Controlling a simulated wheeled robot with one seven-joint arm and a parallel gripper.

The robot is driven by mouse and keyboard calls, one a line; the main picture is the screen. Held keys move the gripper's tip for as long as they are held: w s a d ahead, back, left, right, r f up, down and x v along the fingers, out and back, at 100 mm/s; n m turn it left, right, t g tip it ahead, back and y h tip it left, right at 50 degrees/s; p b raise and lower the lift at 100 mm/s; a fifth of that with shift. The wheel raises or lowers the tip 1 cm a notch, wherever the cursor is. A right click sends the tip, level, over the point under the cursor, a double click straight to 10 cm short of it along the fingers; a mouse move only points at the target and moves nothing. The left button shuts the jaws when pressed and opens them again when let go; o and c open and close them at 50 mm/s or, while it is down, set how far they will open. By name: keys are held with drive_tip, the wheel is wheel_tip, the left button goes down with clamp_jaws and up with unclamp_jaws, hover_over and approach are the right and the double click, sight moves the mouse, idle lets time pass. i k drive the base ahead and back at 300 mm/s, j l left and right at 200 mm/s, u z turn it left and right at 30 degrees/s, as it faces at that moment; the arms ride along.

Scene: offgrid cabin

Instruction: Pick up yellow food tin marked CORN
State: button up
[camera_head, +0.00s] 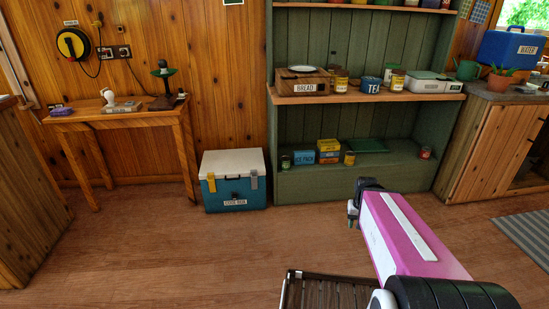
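Several small tins stand on the green shelf unit, and their labels are too small for me to read CORN. A yellowish tin (349,158) stands upright on the lower shelf. On the middle shelf, one yellowish tin (340,81) stands right of the bread box, and another tin (397,79) stands right of the TEA tin. My gripper (352,215) hangs in front of the shelf unit, over the floor in the picture and apart from the tins. It appears small and dark, nothing shows in it, and its opening is unclear.
The lower shelf (300,181) also holds a blue ICE PACK (304,157), yellow boxes (328,151) and a green tray (366,146). A blue cool box (233,181) stands on the floor left of the unit. A dark slatted thing (325,294) is at the bottom. Open floor lies between.

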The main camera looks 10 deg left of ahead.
sight(349, 159)
drive_tip(key=i+l, duration=0.1)
drive_tip(key=l, duration=0.75)
drive_tip(key=i+l+u, duration=0.1)
drive_tip(key=i, duration=0.3)
drive_tip(key=i+l+u, duration=0.15)
drive_tip(key=i+l, duration=0.2)
drive_tip(key=i+l+u, duration=0.1)
drive_tip(key=l, duration=0.65)
drive_tip(key=i+l+u, duration=0.1)
drive_tip(key=l, duration=0.65)
drive_tip(key=l+u, duration=0.1)
drive_tip(key=l, duration=0.65)
drive_tip(key=i+j, duration=0.15)
drive_tip(key=i, duration=0.65)
drive_tip(key=k+j+u, duration=0.05)
